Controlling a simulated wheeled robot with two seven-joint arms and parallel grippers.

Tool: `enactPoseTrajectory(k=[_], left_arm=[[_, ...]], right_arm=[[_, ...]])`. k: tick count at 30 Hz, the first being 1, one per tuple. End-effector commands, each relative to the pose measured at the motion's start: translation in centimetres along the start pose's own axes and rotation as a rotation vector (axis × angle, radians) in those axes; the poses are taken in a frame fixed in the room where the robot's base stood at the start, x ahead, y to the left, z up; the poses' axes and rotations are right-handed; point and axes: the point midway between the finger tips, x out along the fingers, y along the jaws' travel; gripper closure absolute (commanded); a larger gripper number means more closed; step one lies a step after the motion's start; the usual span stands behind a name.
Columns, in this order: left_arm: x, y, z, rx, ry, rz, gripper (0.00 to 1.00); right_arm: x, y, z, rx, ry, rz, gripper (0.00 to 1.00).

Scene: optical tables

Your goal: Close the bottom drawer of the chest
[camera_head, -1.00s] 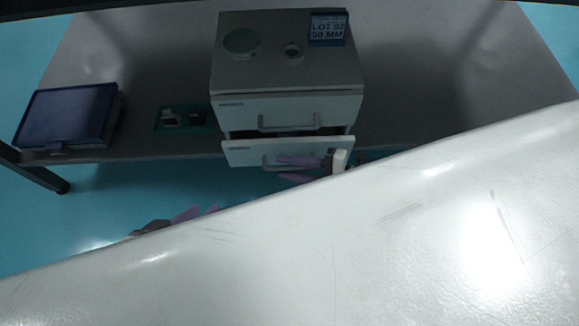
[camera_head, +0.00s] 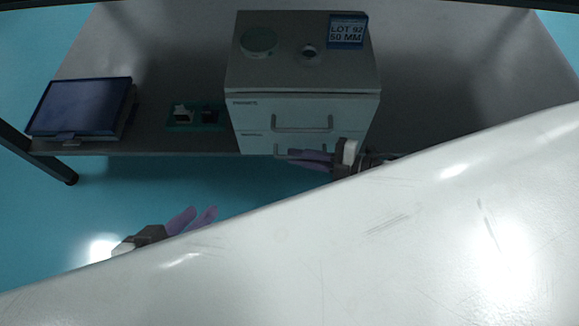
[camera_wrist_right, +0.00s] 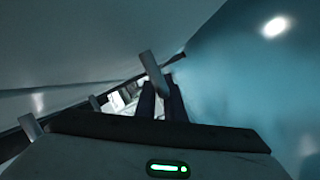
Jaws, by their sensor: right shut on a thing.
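The grey chest (camera_head: 300,72) stands on the table at its front edge. Its top drawer (camera_head: 300,112) is shut. Its bottom drawer (camera_head: 256,145) looks flush or nearly flush with the front above; a small gap cannot be ruled out. My right gripper (camera_head: 294,157) is at the bottom drawer's handle (camera_head: 282,150), its purple fingers shut on it. In the right wrist view the handle bar (camera_wrist_right: 154,72) lies between the two dark fingers (camera_wrist_right: 160,100). My left gripper (camera_head: 203,217) is open and empty, low at the left, away from the chest.
On the chest top are a round green disc (camera_head: 259,41), a small ring-shaped part (camera_head: 309,54) and a blue label block (camera_head: 347,31). A white surface (camera_head: 400,240) fills the foreground.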

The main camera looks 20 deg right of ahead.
Motion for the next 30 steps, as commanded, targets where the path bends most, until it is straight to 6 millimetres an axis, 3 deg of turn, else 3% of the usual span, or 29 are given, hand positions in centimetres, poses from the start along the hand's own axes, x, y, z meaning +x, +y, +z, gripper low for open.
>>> enactPoseTrajectory(k=[7, 8, 11, 25, 30], left_arm=[[-0.3, 0.3, -0.4, 0.000, 0.012, 0.006, 0.72], [-0.3, 0.3, -0.4, 0.000, 0.012, 0.006, 0.72], [-0.2, 0.3, -0.4, 0.000, 0.010, 0.006, 0.72], [0.0, 0.1, -0.1, 0.000, 0.003, 0.003, 0.72], [-0.4, 0.1, -0.5, 0.006, 0.000, -0.005, 0.72]], right_arm=[[0.0, 0.5, 0.6, -0.006, -0.019, 0.005, 1.00], [0.0, 0.5, 0.6, -0.006, -0.020, 0.005, 0.86], [0.0, 0.5, 0.6, -0.006, -0.017, 0.005, 0.72], [0.1, 0.6, 0.3, -0.005, -0.009, 0.008, 0.72], [-1.7, 0.6, 0.2, -0.004, -0.011, 0.005, 0.72]])
